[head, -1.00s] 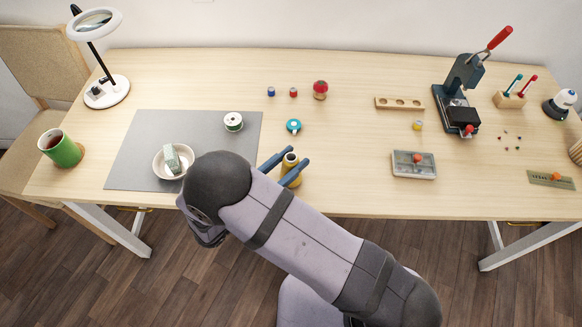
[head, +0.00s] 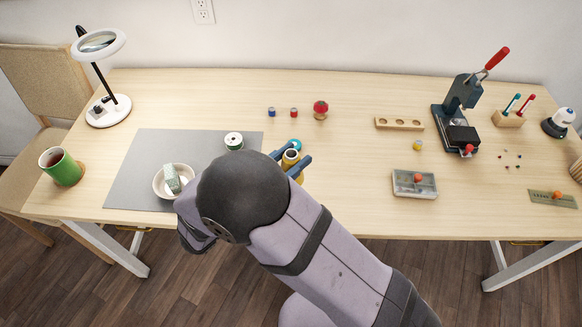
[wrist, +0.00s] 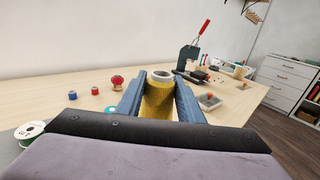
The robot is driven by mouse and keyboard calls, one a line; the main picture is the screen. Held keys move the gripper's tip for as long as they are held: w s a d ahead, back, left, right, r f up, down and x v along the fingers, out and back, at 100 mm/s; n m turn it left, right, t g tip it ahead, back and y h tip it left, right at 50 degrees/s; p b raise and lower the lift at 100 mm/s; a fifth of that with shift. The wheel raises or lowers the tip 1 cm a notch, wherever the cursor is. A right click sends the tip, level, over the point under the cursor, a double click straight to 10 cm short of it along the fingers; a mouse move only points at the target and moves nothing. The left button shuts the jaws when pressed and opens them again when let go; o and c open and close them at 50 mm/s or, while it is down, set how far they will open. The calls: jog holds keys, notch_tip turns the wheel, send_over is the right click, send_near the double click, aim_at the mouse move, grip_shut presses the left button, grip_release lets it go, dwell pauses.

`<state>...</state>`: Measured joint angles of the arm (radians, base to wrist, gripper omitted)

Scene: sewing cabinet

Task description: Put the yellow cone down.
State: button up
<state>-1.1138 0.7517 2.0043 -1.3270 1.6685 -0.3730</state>
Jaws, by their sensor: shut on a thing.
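The yellow cone (head: 291,158) is a thread cone with a pale open top.
A turquoise round item (head: 295,144) is just behind the cone. A green-and-white spool (head: 233,141) and a bowl (head: 160,185) sit on the grey mat (head: 135,170) to the left. A grey box (head: 415,184) is to the right. Table between cone and box is clear.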

jog(key=shift+r, duration=0.5)
